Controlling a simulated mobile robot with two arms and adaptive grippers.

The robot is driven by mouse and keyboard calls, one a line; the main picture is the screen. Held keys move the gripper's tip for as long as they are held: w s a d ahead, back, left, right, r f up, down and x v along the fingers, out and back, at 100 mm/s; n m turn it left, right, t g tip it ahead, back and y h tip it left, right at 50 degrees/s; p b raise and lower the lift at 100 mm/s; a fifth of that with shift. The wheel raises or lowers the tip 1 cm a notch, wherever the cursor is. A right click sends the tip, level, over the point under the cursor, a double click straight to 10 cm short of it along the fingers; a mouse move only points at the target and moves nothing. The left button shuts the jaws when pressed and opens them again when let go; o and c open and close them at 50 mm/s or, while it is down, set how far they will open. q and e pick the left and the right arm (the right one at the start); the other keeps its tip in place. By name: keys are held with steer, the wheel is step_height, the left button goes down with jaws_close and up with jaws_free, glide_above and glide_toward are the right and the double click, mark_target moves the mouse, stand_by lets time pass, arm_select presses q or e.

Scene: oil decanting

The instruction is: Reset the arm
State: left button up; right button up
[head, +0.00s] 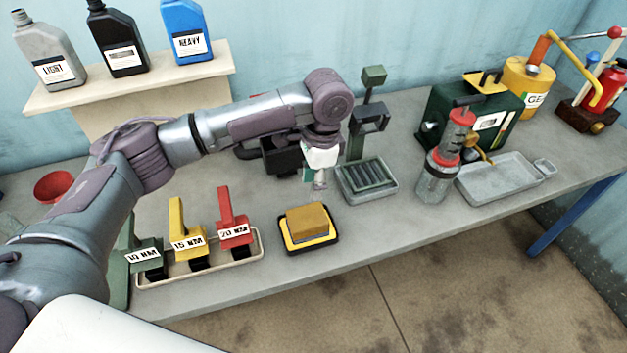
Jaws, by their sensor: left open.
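My left arm reaches in from the left and bends down over the middle of the bench (400,237). My left gripper (320,183) points down above the bench, between the yellow-edged block and the grey slotted tray. It is open, and I see nothing held in it. The gripper is small in the picture and partly hidden by its own wrist. My right gripper is out of view.
Tagged blocks (190,240) stand in a tray at front left, beside a brown block on a yellow-edged base (308,225). A slotted tray (368,180), glass pump (440,165), metal tray (500,180) and green box (470,120) stand rightward. Bottles (115,45) stand on a shelf.

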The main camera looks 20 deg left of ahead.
arm_select(q)
steer(key=s+d+f+n+t+h, duration=0.15)
steer(key=s+d+f+h, duration=0.35)
steer(key=s+d+f, duration=0.7)
steer(key=s+a+n+t+y, duration=0.15)
steer(key=s+a+n, duration=0.25)
steer(key=s+a, duration=0.45)
steer(key=s+a+n+t+y, duration=0.15)
steer(key=s+a+n, duration=0.35)
steer(key=a, duration=0.6)
step_height(320, 180, down, 26)
steer(key=s+m+g, duration=0.2)
steer(key=s+a+f, duration=0.2)
steer(key=s+f, duration=1.4)
steer(key=shift+s+f+g+y, duration=0.35)
steer(key=shift+y, duration=0.05)
